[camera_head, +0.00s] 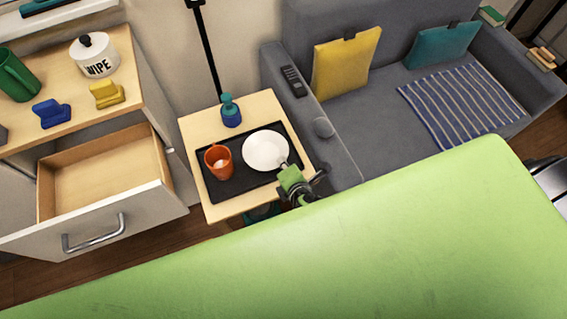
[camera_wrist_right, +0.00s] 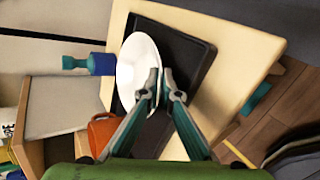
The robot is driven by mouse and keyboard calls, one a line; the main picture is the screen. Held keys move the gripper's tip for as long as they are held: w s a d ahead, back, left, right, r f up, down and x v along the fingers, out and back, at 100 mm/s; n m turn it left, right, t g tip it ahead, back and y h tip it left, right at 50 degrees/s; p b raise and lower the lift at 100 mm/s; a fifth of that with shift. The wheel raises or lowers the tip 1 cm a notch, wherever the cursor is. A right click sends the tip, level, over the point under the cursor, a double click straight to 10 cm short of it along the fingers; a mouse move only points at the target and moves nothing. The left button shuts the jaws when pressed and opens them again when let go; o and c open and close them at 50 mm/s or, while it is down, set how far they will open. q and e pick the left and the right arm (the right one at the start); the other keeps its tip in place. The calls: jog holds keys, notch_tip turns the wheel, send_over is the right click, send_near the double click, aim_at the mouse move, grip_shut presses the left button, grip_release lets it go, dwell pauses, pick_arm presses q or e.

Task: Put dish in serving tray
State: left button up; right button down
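The white round dish (camera_head: 265,150) is over the right part of the black serving tray (camera_head: 226,189). I cannot tell whether its underside touches the tray. My right gripper (camera_head: 285,168) is at the dish's near right edge. In the right wrist view the dish (camera_wrist_right: 136,62) has its rim between the two close fingertips of my right gripper (camera_wrist_right: 162,76), which look shut on it. The tray (camera_wrist_right: 190,50) shows beyond the fingers. My left gripper is in neither view.
An orange mug (camera_head: 219,162) stands on the tray, left of the dish. A blue-green bottle (camera_head: 231,112) stands behind the tray on the wooden side table (camera_head: 195,130). An open drawer (camera_head: 105,172) is on the left and a grey sofa (camera_head: 375,110) on the right.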

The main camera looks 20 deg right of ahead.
jog(key=c, duration=2.6)
grip_release()
jog(key=shift+f, duration=0.1)
jog(key=shift+o, duration=0.2)
